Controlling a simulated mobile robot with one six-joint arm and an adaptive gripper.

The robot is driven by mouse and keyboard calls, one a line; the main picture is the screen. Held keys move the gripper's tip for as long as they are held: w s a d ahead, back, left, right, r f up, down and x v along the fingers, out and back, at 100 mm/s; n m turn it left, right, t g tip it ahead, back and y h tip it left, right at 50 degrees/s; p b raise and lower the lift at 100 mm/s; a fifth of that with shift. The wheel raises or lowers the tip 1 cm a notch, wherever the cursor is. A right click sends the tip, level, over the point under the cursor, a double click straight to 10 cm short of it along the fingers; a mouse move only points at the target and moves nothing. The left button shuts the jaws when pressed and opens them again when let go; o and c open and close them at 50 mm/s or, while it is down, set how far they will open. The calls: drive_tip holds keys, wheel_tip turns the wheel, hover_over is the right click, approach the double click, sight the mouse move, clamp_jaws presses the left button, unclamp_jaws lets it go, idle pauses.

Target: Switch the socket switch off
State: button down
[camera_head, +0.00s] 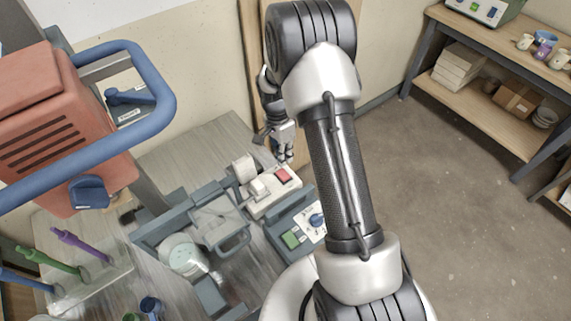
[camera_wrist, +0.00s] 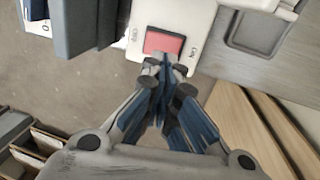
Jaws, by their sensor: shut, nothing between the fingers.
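The white socket (camera_head: 268,196) lies on the grey bench, with a red rocker switch (camera_head: 283,175) at its end nearest my gripper. In the wrist view the red switch (camera_wrist: 163,43) sits in the pale socket housing (camera_wrist: 185,17), with small dark marks on either side of it. My gripper (camera_head: 283,158) is shut and empty, close to the switch end of the socket. In the wrist view the fingertips of my gripper (camera_wrist: 164,66) are just below the red switch's lower edge. I cannot tell whether they touch it or which way the rocker is tilted.
A blue-grey control box (camera_head: 297,222) with a green button and blue knob stands right beside the socket. A hinged grey frame (camera_head: 190,215) and a clear bucket (camera_head: 183,255) are to the left. A red machine (camera_head: 60,125) with a blue handle stands at upper left.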

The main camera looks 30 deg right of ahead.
sight(288, 174)
wheel_tip(288, 174, up, 8)
drive_tip(key=w, duration=0.1)
drive_tip(key=shift+w+a+f, duration=0.15)
drive_tip(key=shift+f, duration=0.05)
drive_tip(key=shift+r, duration=0.1)
drive_tip(key=r+p, duration=0.1)
drive_tip(key=p, duration=0.2)
drive_tip(key=r+p, duration=0.1)
drive_tip(key=p, duration=0.2)
drive_tip(key=shift+s+r+p, duration=0.25)
drive_tip(key=shift+s+p, duration=0.15)
drive_tip(key=shift+f, duration=0.15)
drive_tip(key=f+b, duration=0.1)
drive_tip(key=f, duration=0.3)
drive_tip(key=s+f+b, duration=0.1)
drive_tip(key=f+b, duration=0.1)
drive_tip(key=f, duration=0.3)
drive_tip(key=s+f+b, duration=0.1)
drive_tip(key=f, duration=0.3)
drive_tip(key=shift+s+d+f, duration=0.2)
drive_tip(key=shift+f, duration=0.15)
